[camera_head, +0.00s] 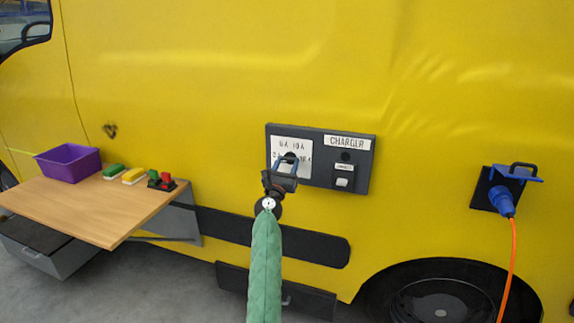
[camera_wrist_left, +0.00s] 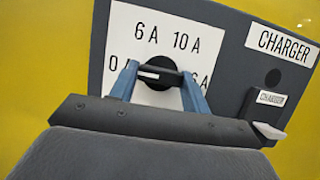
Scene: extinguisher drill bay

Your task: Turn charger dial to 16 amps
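The charger panel (camera_head: 320,180) is a dark grey box on the yellow van's side, labelled CHARGER. Its white dial plate (camera_wrist_left: 125,22) carries 6 A and 10 A at the top. The markings at lower left and lower right are partly covered by my fingers. The black dial knob (camera_wrist_left: 160,64) has a white mark towards its left side, on the side of the lower-left marking. My left gripper (camera_head: 287,161) is at the dial, its blue fingers apart on either side of the knob. I cannot tell whether they touch it. My right gripper is not in view.
Right of the dial are a black round part (camera_head: 345,156) and a white switch (camera_head: 342,183). A blue plug (camera_head: 501,200) with an orange cable sits further right. At left, a wooden shelf (camera_head: 95,212) holds a purple bin (camera_head: 68,163) and several small coloured items.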

